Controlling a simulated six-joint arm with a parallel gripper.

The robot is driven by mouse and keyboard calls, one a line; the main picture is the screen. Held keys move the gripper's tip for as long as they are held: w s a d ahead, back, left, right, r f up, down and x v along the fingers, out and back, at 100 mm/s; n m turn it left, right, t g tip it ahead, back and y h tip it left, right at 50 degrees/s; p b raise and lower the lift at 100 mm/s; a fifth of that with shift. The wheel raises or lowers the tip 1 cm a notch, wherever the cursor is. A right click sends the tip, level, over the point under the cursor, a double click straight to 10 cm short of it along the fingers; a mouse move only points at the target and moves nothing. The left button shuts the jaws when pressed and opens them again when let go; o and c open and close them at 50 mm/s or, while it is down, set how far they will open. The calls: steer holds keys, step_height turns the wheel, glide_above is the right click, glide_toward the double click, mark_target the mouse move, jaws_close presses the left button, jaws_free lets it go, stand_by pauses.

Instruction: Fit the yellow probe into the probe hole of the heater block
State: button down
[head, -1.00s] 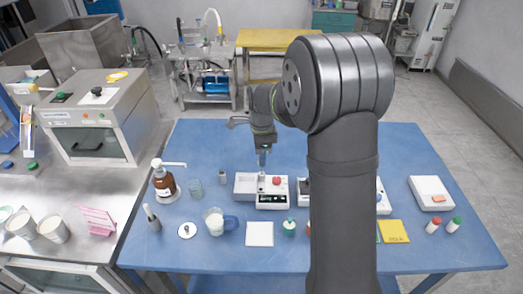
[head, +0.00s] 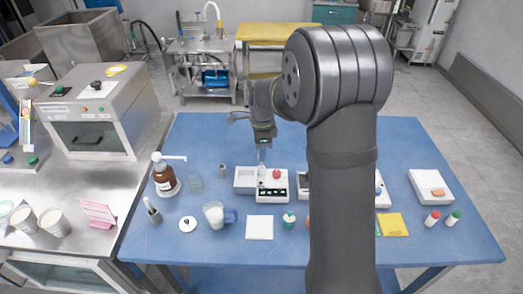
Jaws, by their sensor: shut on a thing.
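My gripper (head: 262,160) points straight down above the back of a white bench unit. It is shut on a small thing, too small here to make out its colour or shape. The white unit (head: 261,196) has an open grey tray part (head: 245,179) on its left, a red knob (head: 276,174) and a dark front panel. The gripper tips show at the unit's back edge; I cannot tell the gap between them. I cannot make out the yellow probe, the heater block or its probe hole for certain. My arm hides part of the table to the right.
A white square pad (head: 259,228), a jug of white liquid (head: 214,214) and a small green-topped jar (head: 289,219) stand in front of the unit. A brown pump bottle (head: 164,176) is at left. A yellow card (head: 392,224) lies at right. The back of the blue table is clear.

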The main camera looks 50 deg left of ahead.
steer(key=shift+f, duration=1.6)
stand_by(2.4)
steer(key=c, duration=0.6)
jaws_free()
steer(key=shift+c, duration=0.2)
steer(key=shift+r, duration=0.1)
steer(key=shift+r, duration=3.4)
steer(key=shift+f, duration=0.1)
steer(key=shift+f, duration=3.4)
